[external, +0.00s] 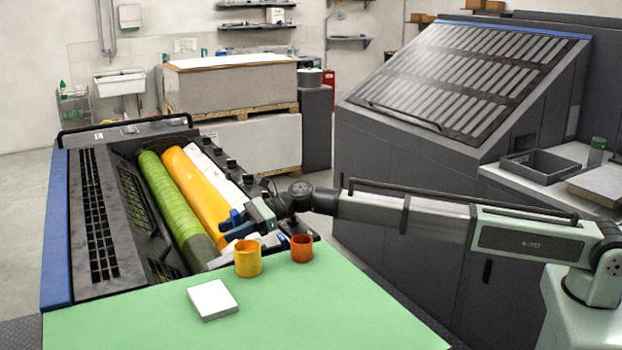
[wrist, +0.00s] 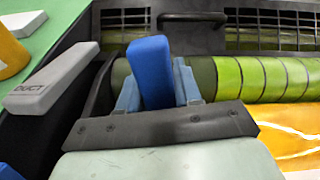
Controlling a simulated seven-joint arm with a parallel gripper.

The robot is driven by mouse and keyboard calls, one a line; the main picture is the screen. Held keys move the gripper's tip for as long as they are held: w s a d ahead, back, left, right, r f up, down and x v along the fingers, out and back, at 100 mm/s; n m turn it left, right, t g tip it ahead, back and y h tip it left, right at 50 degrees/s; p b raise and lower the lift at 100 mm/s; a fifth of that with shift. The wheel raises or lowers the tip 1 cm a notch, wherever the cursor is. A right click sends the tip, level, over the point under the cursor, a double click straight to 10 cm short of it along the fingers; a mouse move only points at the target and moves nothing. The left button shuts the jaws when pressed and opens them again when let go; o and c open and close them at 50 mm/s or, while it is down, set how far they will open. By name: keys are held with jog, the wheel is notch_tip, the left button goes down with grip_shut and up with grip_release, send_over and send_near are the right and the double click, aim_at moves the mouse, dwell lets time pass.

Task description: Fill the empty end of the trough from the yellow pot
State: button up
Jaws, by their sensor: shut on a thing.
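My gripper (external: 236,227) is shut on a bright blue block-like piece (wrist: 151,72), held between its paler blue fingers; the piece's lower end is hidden. The gripper is over the near end of the rollers. The yellow pot (external: 248,259) stands upright on the green bench, just below the gripper in the external view; part of it shows at the left of the wrist view (wrist: 9,48). The trough area holds a green banded roller (external: 168,200), duller at its near end, beside an orange-yellow roller (external: 197,195). The trough's inside is not clearly visible.
An orange-red pot (external: 302,248) stands right of the yellow one. A white block (external: 212,299) lies on the green bench top (external: 330,310), whose front is clear. A grey bar marked DUCT (wrist: 52,78) lies by the bench edge. Dark grilles (wrist: 270,28) flank the green roller.

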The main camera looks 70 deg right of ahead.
aim_at(231, 211)
jog(key=s+f, duration=0.2)
jog(key=f, duration=0.1)
jog(key=shift+a+f, duration=0.1)
jog(key=shift+a, duration=0.1)
jog(key=shift+w+d+r, duration=0.1)
jog(key=shift+w+r, duration=0.2)
jog(key=shift+r, duration=1.15)
jog(key=shift+w+a+r, duration=0.1)
jog(key=shift+w+r, duration=0.15)
jog(key=shift+r, duration=1.15)
jog(key=shift+w+d+r, duration=0.1)
jog(key=shift+w+r, duration=0.2)
jog(key=shift+r, duration=2.15)
